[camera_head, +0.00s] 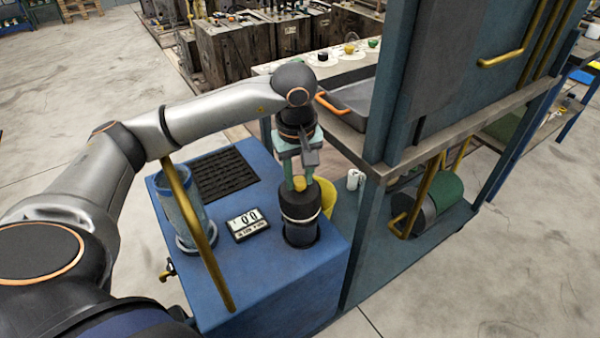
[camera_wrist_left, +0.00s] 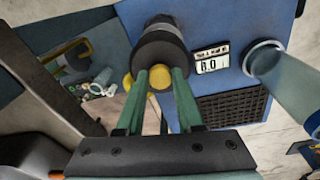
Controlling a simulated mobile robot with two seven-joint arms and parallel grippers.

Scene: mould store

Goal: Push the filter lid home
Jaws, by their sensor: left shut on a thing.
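The filter lid (camera_head: 299,200) is a black round cap with a small yellow knob (camera_head: 299,183). It sits on top of the dark filter housing (camera_head: 301,236) on the blue cabinet, with a pale band showing below the cap. I cannot tell whether the lid is fully seated. My left gripper (camera_head: 299,180) points down from above, its green fingers shut on the yellow knob. The left wrist view shows the fingers (camera_wrist_left: 159,85) on either side of the knob (camera_wrist_left: 160,78), with the black lid (camera_wrist_left: 160,57) beyond. My right gripper is not in view.
A clear cylinder (camera_head: 182,205) and a black grille (camera_head: 223,174) are further left. A yellow container (camera_head: 328,194) stands close behind the housing. A blue frame (camera_head: 385,150) rises at right.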

